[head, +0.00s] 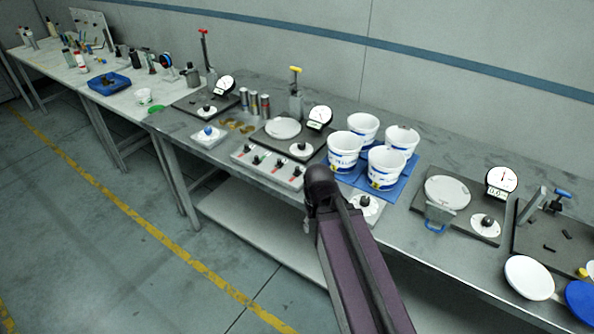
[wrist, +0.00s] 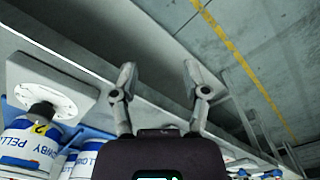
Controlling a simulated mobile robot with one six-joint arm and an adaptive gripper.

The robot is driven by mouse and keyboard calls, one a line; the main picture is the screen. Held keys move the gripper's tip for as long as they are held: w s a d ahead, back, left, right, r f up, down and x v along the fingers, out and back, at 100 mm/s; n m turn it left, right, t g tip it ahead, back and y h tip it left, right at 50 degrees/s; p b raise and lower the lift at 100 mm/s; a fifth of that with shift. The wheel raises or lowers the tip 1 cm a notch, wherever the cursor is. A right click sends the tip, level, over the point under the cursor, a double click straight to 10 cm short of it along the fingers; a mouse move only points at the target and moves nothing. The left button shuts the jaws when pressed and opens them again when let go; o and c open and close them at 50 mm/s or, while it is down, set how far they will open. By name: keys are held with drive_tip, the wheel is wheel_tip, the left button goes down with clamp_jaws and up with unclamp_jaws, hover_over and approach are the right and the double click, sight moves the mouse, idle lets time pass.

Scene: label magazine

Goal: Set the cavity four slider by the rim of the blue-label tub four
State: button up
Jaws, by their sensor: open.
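A grey box with several black-knobbed sliders and red marks (head: 268,163) sits on the bench in the head view; I cannot tell which is cavity four. Several white tubs with blue labels stand right of it; the front one (head: 386,166) has a yellow tag. Tub four's number is not readable there. In the wrist view, a blue-label tub (wrist: 22,147) shows a yellow tag that looks like 2. My gripper (wrist: 163,75) is open and empty, its fingers apart over the bench's front edge and floor. In the head view my arm hides the gripper.
The tubs stand on a blue mat (head: 409,179). A white plate with a black knob (head: 369,207) lies in front of them, also in the wrist view (wrist: 62,88). A dial gauge station (head: 447,192) stands to the right. A lower shelf (head: 262,237) runs beneath the bench.

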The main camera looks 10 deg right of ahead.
wheel_tip(320, 180, up, 14)
drive_tip(key=m+p, duration=1.1)
drive_tip(key=p, duration=0.3)
hover_over(297, 168)
drive_tip(key=shift+f, duration=0.2)
drive_tip(key=shift+f+b, duration=0.2)
drive_tip(key=shift+b, duration=0.2)
wheel_tip(297, 168, down, 13)
drive_tip(key=b, duration=1.3)
drive_tip(key=shift+d+f, duration=0.1)
drive_tip(key=shift+f, duration=0.1)
clamp_jaws()
